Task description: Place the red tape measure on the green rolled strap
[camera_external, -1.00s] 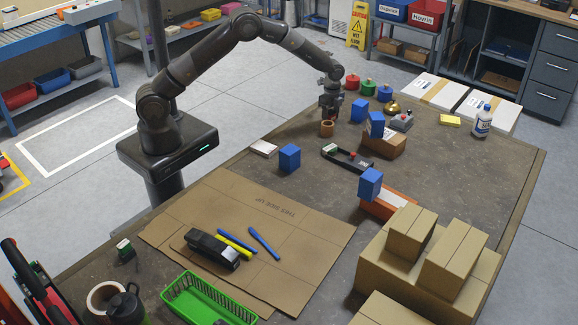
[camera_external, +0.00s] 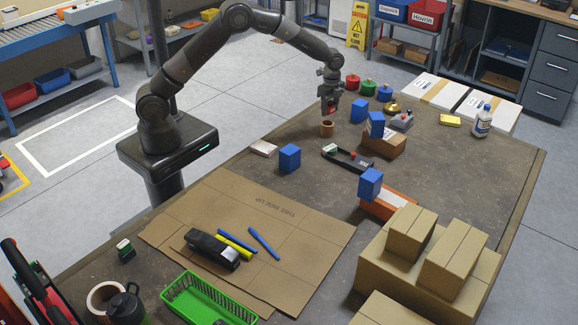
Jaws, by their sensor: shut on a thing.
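My gripper (camera_external: 329,108) is shut on a small red thing, apparently the red tape measure (camera_external: 330,104), mostly hidden between the fingers. It is held in the air just above a small tan roll (camera_external: 327,129) near the table's far left edge. The green rolled strap (camera_external: 368,88) appears to be the round green item at the far end of the table, right of and beyond my gripper. It stands between a similar red item (camera_external: 352,82) and a similar blue one (camera_external: 384,94). Nothing visible lies on top of it except a small knob-like part.
A blue block (camera_external: 359,111) stands between my gripper and the table's right part. Another blue block (camera_external: 376,124) sits on a brown box (camera_external: 385,144). A brass bell-like item (camera_external: 392,107) is near the strap.

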